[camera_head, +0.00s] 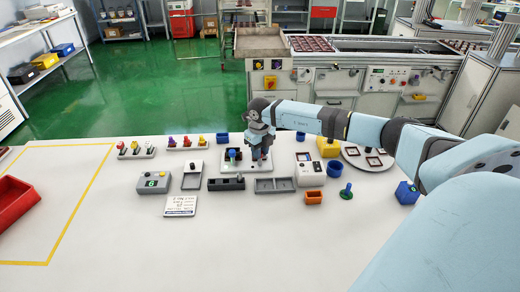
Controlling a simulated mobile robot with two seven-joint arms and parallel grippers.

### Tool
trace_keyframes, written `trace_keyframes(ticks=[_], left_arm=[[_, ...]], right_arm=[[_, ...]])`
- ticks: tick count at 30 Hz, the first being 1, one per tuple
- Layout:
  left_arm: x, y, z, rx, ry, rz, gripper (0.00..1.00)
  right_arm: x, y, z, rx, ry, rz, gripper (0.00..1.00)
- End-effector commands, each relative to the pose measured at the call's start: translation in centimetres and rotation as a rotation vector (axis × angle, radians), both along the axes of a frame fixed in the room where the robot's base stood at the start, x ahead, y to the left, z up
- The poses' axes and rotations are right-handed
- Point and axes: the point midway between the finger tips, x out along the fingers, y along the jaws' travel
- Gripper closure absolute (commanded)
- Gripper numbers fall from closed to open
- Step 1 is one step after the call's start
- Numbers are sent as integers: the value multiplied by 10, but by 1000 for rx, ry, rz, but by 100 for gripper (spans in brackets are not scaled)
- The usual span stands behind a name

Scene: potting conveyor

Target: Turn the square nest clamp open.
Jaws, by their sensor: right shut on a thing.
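The square nest is a white plate (229,167) in the middle of the table, with a dark block (233,155) on its left part. My right gripper (259,158) points down over the right part of this plate. It is shut on the nest's clamp, which its fingers and wrist mostly hide. How far the clamp is turned cannot be seen. My left gripper is not in view.
The front of the table is clear.

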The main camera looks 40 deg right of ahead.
Motion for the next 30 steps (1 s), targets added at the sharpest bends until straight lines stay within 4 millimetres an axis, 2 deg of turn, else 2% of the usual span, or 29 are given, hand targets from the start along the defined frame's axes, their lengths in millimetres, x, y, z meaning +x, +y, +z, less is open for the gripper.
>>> trace_keyframes(ticks=[3, 4, 6, 7, 15, 19, 23, 30], left_arm=[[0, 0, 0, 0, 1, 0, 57], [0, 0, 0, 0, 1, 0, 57], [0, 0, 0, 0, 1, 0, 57], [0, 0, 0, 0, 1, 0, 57], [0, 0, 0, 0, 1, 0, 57], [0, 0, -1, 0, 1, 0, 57], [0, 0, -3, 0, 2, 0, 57], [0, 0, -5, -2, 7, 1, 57]], right_arm=[[0, 0, 0, 0, -1, -1, 99], [0, 0, 0, 0, -1, -1, 71], [0, 0, 0, 0, -1, -1, 54], [0, 0, 0, 0, -1, 0, 50], [0, 0, 1, 0, -1, 0, 50], [1, 0, 10, 1, -3, 0, 50], [1, -1, 33, -1, -5, 0, 50], [1, -1, 89, -1, -5, 0, 50]])
